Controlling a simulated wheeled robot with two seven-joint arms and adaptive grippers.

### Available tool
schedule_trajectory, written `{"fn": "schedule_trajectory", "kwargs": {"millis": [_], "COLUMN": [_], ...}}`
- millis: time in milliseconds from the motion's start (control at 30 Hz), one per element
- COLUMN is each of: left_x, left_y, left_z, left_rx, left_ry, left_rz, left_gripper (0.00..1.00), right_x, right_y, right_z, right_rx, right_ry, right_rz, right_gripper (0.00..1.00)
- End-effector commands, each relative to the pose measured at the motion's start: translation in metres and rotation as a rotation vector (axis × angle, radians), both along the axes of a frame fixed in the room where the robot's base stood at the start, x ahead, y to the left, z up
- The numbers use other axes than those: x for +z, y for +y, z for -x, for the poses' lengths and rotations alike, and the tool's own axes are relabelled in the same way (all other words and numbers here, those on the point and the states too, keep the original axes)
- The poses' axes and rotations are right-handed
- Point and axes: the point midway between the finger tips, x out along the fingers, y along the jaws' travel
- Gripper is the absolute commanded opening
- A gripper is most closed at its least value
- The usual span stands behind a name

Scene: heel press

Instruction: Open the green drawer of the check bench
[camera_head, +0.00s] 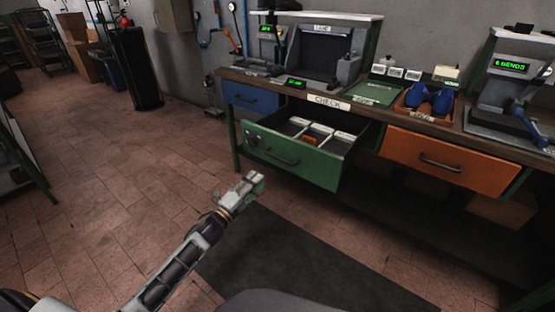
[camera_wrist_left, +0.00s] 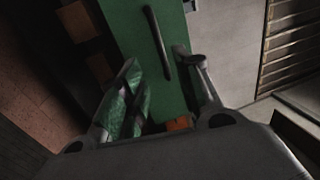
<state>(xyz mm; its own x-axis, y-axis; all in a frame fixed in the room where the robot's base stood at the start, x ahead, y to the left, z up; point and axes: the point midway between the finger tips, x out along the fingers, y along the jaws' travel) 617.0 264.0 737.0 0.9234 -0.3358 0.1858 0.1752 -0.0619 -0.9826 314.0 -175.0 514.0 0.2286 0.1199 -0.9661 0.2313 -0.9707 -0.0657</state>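The green drawer (camera_head: 294,157) of the check bench (camera_head: 330,103) is pulled out, and its inside shows white dividers and a small orange item. Its dark bar handle (camera_head: 268,153) is on the front face. My left gripper (camera_head: 253,183) is in front of the drawer, low and apart from the handle. In the left wrist view, the gripper's fingers (camera_wrist_left: 165,85) stand apart with nothing held between them. The green drawer front (camera_wrist_left: 155,50) and its handle (camera_wrist_left: 158,42) show beyond the fingertips. My right gripper is not in view.
A blue drawer (camera_head: 250,97) is at the left and an orange drawer (camera_head: 445,162) at the right; both look shut. An orange tray (camera_head: 402,107) with blue items stands on the bench top. A dark mat (camera_head: 300,262) lies on the floor; the floor at left is clear.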

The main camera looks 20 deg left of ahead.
Motion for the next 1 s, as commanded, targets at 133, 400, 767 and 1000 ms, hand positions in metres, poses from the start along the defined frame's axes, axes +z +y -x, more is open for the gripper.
{"fn": "schedule_trajectory", "kwargs": {"millis": [133,400,767,1000], "left_x": [0.001,0.004,0.010,0.013], "left_y": [-0.002,-0.008,-0.017,-0.023], "left_z": [-0.005,-0.022,-0.047,-0.064], "left_rx": [-0.001,0.000,0.000,0.000], "left_ry": [-0.001,-0.001,-0.001,-0.002], "left_rz": [0.000,-0.001,0.000,0.002], "left_gripper": [0.34,0.34,0.34,0.34], "right_x": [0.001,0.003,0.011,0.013], "right_y": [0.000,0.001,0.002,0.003], "right_z": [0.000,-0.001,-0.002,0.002], "right_rx": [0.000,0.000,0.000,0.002], "right_ry": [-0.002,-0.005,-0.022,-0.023], "right_rz": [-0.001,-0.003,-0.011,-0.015], "right_gripper": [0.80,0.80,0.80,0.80]}}
